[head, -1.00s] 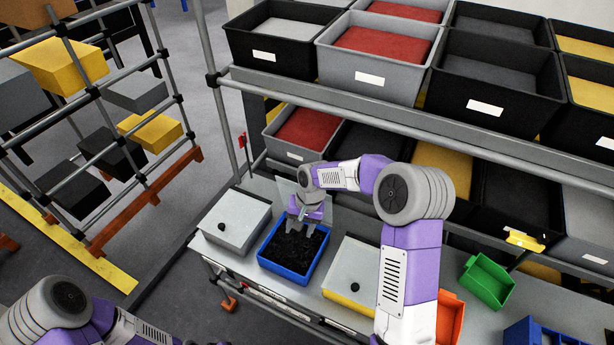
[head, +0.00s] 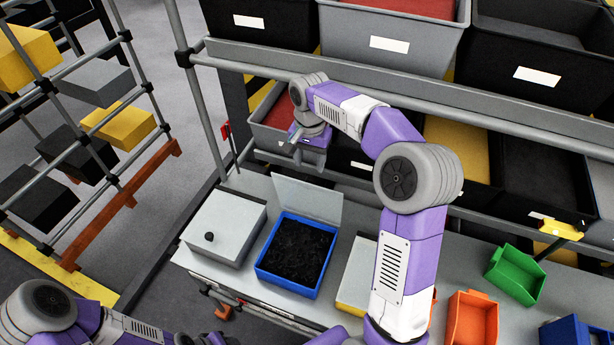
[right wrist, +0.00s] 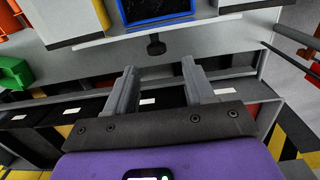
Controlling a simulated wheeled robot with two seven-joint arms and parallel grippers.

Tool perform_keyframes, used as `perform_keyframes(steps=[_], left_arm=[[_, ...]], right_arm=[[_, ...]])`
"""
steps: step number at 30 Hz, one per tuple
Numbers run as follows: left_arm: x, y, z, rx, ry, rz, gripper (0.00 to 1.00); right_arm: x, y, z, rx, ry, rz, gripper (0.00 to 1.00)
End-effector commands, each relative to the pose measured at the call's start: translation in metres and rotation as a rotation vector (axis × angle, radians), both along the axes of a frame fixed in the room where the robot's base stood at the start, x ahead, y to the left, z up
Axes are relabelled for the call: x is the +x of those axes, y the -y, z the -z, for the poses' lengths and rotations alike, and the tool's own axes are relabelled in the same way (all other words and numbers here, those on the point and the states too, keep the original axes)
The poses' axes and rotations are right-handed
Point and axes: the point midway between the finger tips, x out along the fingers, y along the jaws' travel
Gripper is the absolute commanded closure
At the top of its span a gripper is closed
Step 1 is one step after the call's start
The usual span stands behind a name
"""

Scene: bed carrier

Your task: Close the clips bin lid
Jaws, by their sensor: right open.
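The clips bin (head: 262,268) is a blue box full of dark clips, standing between two lidded boxes. Its pale lid (head: 307,198) stands raised at the bin's back edge. In the right wrist view the lid (right wrist: 110,39) shows nearly edge-on, with its dark knob (right wrist: 155,45) on the side towards my gripper, and the blue bin (right wrist: 160,20) lies beyond it. My right gripper (head: 308,158) is above and behind the lid, apart from it. Its fingers (right wrist: 157,75) are open and empty. Only part of my left arm shows; its gripper is out of view.
A closed box (head: 225,225) with a grey lid stands left of the bin, and a yellow-based lidded box (head: 357,275) right of it. Green (head: 515,275) and orange (head: 470,318) trays sit further right. The shelf rail (head: 400,90) and large bins rise close behind my right gripper.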

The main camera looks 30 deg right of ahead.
Motion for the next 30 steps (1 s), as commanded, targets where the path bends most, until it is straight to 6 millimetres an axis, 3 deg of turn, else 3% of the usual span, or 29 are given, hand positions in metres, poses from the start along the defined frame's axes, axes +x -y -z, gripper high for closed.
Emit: perform_keyframes(steps=[10,22,30], left_arm=[[0.0,0.0,0.006,0.0,0.0,0.0,0.53],[0.0,0.0,0.006,0.0,0.0,0.0,0.53],[0.0,0.0,0.006,0.0,-0.001,0.0,0.53]], right_arm=[[-0.001,0.0,0.052,0.0,-0.001,0.0,0.46],[0.0,0.0,0.061,0.001,0.001,0.0,0.46],[-0.001,0.0,0.061,0.001,0.001,0.0,0.86]])
